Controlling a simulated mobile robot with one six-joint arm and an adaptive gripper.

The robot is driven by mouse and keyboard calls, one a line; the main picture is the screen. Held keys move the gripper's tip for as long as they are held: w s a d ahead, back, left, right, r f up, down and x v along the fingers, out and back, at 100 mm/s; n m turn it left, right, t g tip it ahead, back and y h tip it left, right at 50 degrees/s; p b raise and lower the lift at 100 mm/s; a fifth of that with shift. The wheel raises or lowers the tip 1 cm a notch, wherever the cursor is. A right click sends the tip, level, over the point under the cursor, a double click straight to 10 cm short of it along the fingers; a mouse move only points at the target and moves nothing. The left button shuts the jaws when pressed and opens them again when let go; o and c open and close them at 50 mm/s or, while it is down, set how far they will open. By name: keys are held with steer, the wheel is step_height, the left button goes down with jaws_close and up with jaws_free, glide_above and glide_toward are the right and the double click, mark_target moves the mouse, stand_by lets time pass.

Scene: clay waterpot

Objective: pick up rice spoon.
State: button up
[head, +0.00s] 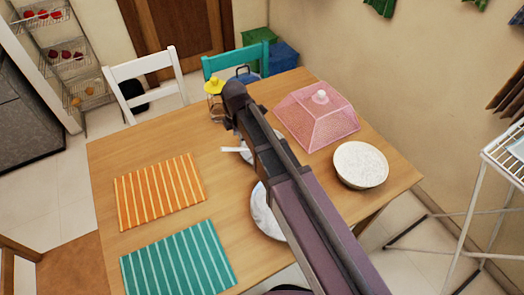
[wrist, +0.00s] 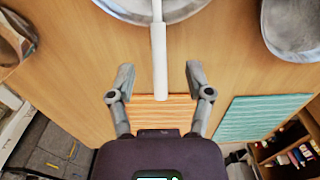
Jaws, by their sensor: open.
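The rice spoon shows as a white handle (wrist: 159,62) in the wrist view, reaching down from a round dish (wrist: 120,8) at the top edge. Its far end is out of that view. In the head view the handle (head: 232,149) sticks out to the left of my arm, and the dish is mostly hidden behind the arm. My gripper (wrist: 159,70) is open, with one finger on each side of the handle and a visible gap on both sides. The fingers look empty. I cannot tell how far they are above the handle.
An orange striped mat (head: 160,190) and a teal mat (head: 178,262) lie on the wooden table (head: 120,150). A pink food cover (head: 315,115), a pale bowl (head: 360,165) and a yellow-topped jar (head: 214,88) stand around my arm. A second dish (head: 264,213) is partly hidden by it.

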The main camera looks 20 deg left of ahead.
mark_target(240, 148)
steer(key=shift+f+b, duration=0.75)
steer(key=shift+f, duration=0.3)
steer(key=shift+w+f+b, duration=0.1)
steer(key=shift+f+b, duration=2.5)
steer(key=shift+c, duration=0.2)
jaws_close()
